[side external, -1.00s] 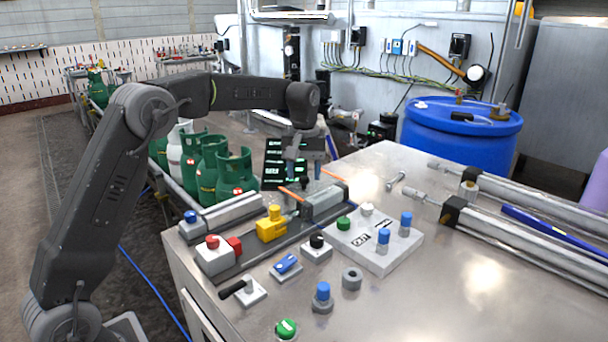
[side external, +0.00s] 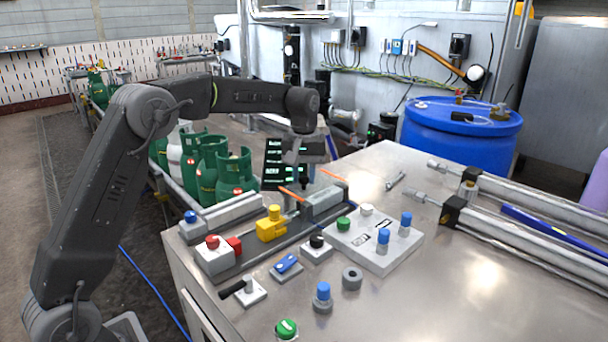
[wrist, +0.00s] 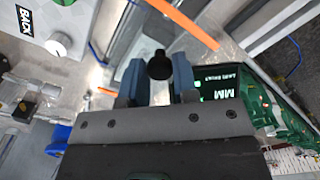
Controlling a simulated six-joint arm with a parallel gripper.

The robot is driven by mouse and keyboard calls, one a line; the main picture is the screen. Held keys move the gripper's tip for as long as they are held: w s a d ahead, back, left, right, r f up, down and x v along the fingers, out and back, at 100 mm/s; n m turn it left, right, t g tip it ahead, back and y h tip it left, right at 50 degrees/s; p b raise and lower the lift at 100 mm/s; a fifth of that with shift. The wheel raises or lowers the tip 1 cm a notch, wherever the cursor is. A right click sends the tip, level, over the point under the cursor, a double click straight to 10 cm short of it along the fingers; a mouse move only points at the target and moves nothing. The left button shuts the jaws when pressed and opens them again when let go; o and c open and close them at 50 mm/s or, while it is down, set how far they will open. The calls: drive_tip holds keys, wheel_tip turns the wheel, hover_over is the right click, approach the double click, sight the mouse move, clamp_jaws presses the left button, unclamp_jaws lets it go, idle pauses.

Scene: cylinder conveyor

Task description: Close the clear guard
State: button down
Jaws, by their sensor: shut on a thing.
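My gripper (side external: 304,182) is at the far edge of the steel bench, fingers pointing down, beside the grey cylinder unit. In the wrist view its blue-grey fingers (wrist: 158,80) are shut on a black round knob (wrist: 159,66). I take the knob to be the guard's handle, but cannot confirm it. The clear guard itself is hard to make out. Two orange strips, one left of the gripper (side external: 292,193) and one right of it (side external: 333,176), may be its edges. An orange strip also crosses the wrist view (wrist: 184,23). Whether the guard stands open or closed cannot be told.
Green gas cylinders (side external: 236,174) stand left of the bench, with a lit display (side external: 273,160) behind. The front right of the bench is clear.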

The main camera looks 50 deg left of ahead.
drive_tip(key=s, duration=1.7)
drive_tip(key=shift+s, duration=0.15)
drive_tip(key=c, duration=0.9)
unclamp_jaws()
drive_tip(key=shift+r, duration=0.1)
wheel_tip(320, 180, up, 14)
drive_tip(key=shift+f, duration=0.2)
drive_tip(key=s+d+f+m+t, duration=0.2)
drive_tip(key=s+d+f+m, duration=0.1)
drive_tip(key=s, duration=0.1)
drive_tip(key=s+d+f+m+t, duration=0.1)
drive_tip(key=s+d+f+m, duration=0.2)
drive_tip(key=s, duration=0.2)
drive_tip(key=s+d+f+m+t, duration=0.2)
drive_tip(key=s+d+f+m, duration=0.1)
drive_tip(key=s+d+f, duration=0.1)
drive_tip(key=shift+s+t, duration=0.3)
drive_tip(key=shift+s, duration=0.3)
